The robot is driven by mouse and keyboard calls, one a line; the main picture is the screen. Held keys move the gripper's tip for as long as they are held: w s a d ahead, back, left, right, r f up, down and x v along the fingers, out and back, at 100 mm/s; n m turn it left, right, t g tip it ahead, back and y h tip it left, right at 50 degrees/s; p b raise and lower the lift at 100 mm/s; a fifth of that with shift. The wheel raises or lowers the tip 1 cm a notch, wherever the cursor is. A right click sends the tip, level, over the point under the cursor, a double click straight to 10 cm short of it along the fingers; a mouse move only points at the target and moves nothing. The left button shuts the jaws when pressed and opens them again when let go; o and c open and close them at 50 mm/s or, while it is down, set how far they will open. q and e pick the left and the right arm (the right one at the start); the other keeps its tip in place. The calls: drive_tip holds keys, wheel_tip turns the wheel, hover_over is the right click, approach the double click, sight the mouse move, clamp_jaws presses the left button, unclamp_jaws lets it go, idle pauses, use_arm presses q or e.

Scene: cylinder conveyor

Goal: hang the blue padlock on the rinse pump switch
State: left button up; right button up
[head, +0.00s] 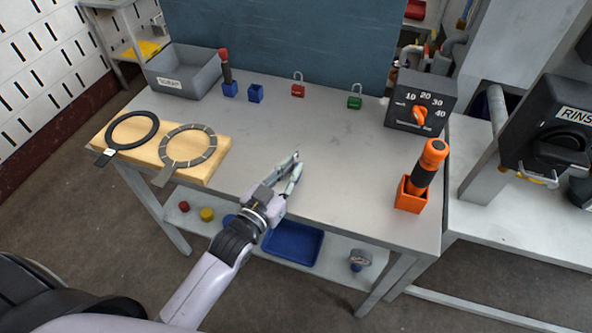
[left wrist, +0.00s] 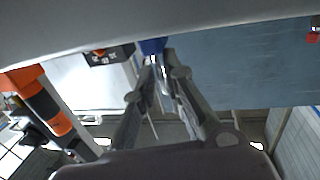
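My left gripper (head: 296,158) is above the middle of the grey table, its fingers drawn together. In the left wrist view, which looks upside down, the gripper (left wrist: 160,64) has a blue body at its fingertips, with thin silvery parts between them. This looks like the blue padlock (left wrist: 152,46), held by its shackle. In the head view I cannot make it out; the fingers seem to hide it. The rinse pump switch (head: 560,143) is a black box with a dark knob and a label reading "RINS", at the far right, well apart from the gripper. My right gripper is not in view.
The table (head: 330,190) is clear around the gripper. An orange-handled tool (head: 428,163) stands in an orange holder at right. A timer box (head: 420,101), green padlock (head: 355,102) and red padlock (head: 298,90) are behind. A wooden board (head: 215,165) with rings is at left.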

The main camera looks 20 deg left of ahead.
use_arm(q)
clamp_jaws()
drive_tip(key=shift+r, duration=0.1)
wheel_tip(320, 180, up, 20)
drive_tip(key=p, duration=0.1)
idle(0.5)
idle(1.0)
